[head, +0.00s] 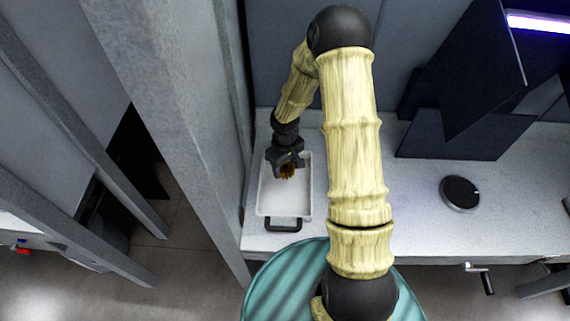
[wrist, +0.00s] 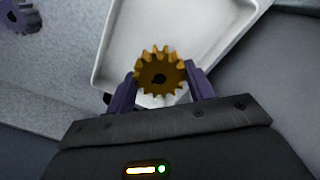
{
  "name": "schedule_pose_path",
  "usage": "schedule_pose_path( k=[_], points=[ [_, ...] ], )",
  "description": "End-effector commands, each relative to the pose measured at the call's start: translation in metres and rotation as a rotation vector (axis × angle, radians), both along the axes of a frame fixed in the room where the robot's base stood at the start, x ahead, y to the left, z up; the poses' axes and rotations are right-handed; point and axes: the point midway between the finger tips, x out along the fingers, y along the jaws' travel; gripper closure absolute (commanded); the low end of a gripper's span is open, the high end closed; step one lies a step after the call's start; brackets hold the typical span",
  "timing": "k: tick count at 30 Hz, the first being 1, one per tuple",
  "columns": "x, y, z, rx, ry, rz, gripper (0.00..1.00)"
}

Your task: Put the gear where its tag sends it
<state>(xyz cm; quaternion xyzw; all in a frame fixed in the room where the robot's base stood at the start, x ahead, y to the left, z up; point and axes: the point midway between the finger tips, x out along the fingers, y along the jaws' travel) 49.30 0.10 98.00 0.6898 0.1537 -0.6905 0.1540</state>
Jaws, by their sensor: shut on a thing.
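A brass-coloured toothed gear (wrist: 160,73) with a dark centre hole is between the two fingers of my gripper (wrist: 161,88) in the wrist view. My gripper is shut on it. In the head view the gear (head: 287,171) shows small under my gripper (head: 285,163), over the white tray (head: 285,202). The tray also shows behind the gear in the wrist view (wrist: 208,22). Whether the gear touches the tray floor, I cannot tell. No tag is readable on the gear.
The tray has a dark handle (head: 284,225) and stands on a grey counter (head: 405,205). A dark round disc (head: 459,192) and dark angled panels (head: 465,135) are to the right. A grey post (head: 185,130) stands close left. A dark purple gear-like part (wrist: 20,16) shows at the wrist view's upper left.

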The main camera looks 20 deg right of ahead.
Motion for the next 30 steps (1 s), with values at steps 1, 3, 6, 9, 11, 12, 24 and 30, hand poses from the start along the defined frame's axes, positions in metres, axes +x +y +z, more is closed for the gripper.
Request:
schedule_pose_path(
  k=[1,3,6,9,11,12,24,30],
  points=[
    [0.0,0.0,0.0,0.0,-0.001,-0.001,0.94],
    [0.0,0.0,-0.003,0.0,-0.001,-0.001,0.94],
    [0.0,0.0,-0.009,0.0,0.0,-0.001,0.94],
    [0.0,-0.001,-0.019,0.0,0.0,-0.002,0.94],
    [0.0,0.0,-0.026,-0.001,0.0,-0.001,0.94],
    [0.0,0.0,-0.03,0.0,0.0,-0.001,0.94],
    [0.0,0.0,-0.073,0.0,0.0,-0.002,0.94],
    [0.0,0.0,-0.083,0.0,-0.001,-0.002,0.94]
  ],
)
